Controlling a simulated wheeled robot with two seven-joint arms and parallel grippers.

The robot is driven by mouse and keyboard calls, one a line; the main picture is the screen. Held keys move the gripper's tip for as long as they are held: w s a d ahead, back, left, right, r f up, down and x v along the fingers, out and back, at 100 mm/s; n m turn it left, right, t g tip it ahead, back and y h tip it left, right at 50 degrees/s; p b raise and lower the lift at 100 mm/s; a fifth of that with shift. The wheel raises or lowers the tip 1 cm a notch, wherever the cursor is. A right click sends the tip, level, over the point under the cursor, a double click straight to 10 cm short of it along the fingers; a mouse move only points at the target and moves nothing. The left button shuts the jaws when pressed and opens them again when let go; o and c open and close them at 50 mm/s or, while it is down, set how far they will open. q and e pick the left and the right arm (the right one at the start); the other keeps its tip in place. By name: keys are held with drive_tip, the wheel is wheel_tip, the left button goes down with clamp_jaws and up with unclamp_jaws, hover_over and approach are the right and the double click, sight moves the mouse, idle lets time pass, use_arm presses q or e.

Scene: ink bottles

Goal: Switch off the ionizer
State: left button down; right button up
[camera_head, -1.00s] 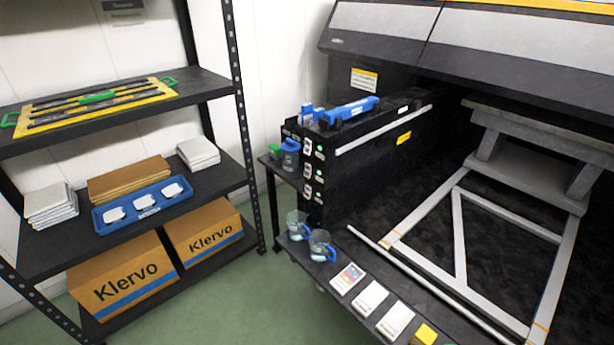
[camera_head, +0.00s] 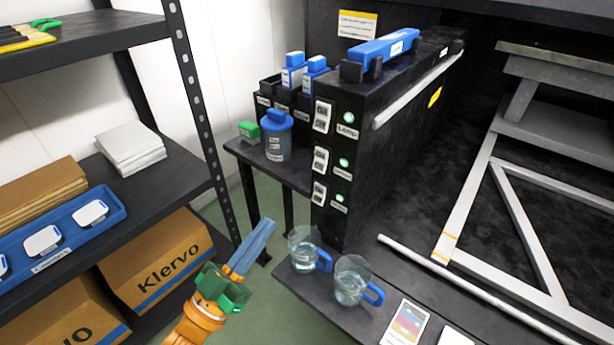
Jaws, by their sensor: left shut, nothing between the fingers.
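A black control panel on the end of the black housing (camera_head: 375,110) carries three white rocker switches in a column: a top one (camera_head: 322,116), a middle one (camera_head: 320,160) and a bottom one (camera_head: 318,193). Each has a lit green lamp beside it. The top label reads "Lamp"; the lower two labels are too small to read surely, so I cannot tell which switch is the ionizer's. My left gripper (camera_head: 263,226), with blue fingers and a green and orange body, is shut and empty. It is below and left of the panel, apart from the switches. My right gripper is out of view.
Two glass mugs with blue handles (camera_head: 304,250) (camera_head: 352,282) stand on the ledge right of my gripper. A blue-lidded jar (camera_head: 276,138) and a green block (camera_head: 249,131) sit left of the panel. A shelf rack (camera_head: 190,100) stands left.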

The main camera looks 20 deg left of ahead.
sight(320, 167)
use_arm(q)
drive_tip(key=x, duration=0.4)
drive_tip(key=f+x, duration=0.1)
drive_tip(key=x, duration=0.3)
drive_tip(key=w+f+x, duration=0.1)
drive_tip(key=x, duration=0.3)
drive_tip(key=shift+w+d+f, duration=0.15)
drive_tip(key=shift+w, duration=0.1)
drive_tip(key=shift+w+d+b, duration=0.1)
drive_tip(key=shift+w+b, duration=0.2)
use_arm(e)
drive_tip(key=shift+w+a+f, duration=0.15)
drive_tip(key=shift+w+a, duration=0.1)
use_arm(q)
drive_tip(key=shift+w+f, duration=0.15)
drive_tip(key=shift+w+d+f, duration=0.1)
drive_tip(key=shift+w+d, duration=0.05)
drive_tip(key=shift+w, duration=0.05)
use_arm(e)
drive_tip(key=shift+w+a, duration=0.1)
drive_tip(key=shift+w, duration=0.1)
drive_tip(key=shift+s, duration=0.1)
